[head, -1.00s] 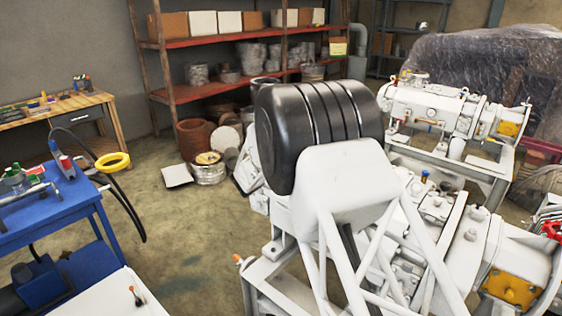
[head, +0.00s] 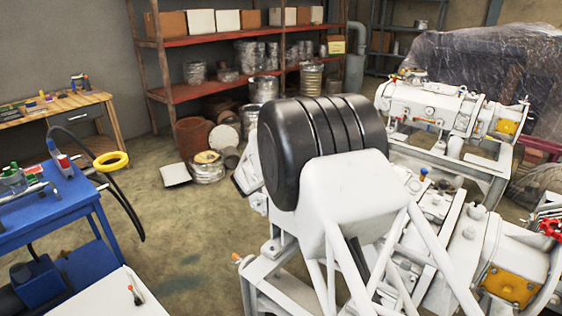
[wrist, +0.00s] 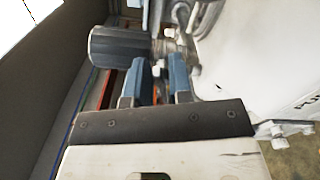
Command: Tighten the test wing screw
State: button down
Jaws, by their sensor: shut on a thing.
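In the wrist view, my gripper (wrist: 162,66) has its two blue fingers close together, shut on a small pale and orange piece. This piece (wrist: 157,70) looks like the wing screw; most of it is hidden between the fingers. The gripper is against the white machine (wrist: 245,60). In the head view my gripper is hidden behind the large black and white body in front, which looks like part of my arm. A small orange-tipped screw (head: 238,259) sticks out at the left corner of the machine's frame.
A blue cart (head: 50,215) stands at left. A second white machine (head: 430,107) stands behind at right. Shelves (head: 230,85) line the back wall. The floor between cart and machine is clear.

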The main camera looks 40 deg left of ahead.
jog(key=m, duration=0.4)
jog(key=shift+s+f+m, duration=0.1)
jog(key=shift+f+m, duration=0.15)
jog(key=shift+m, duration=0.05)
jog(key=m, duration=0.4)
jog(key=shift+f, duration=0.15)
dwell(0.9)
jog(key=c, duration=1.3)
grip_release()
jog(key=shift+s, duration=3.85)
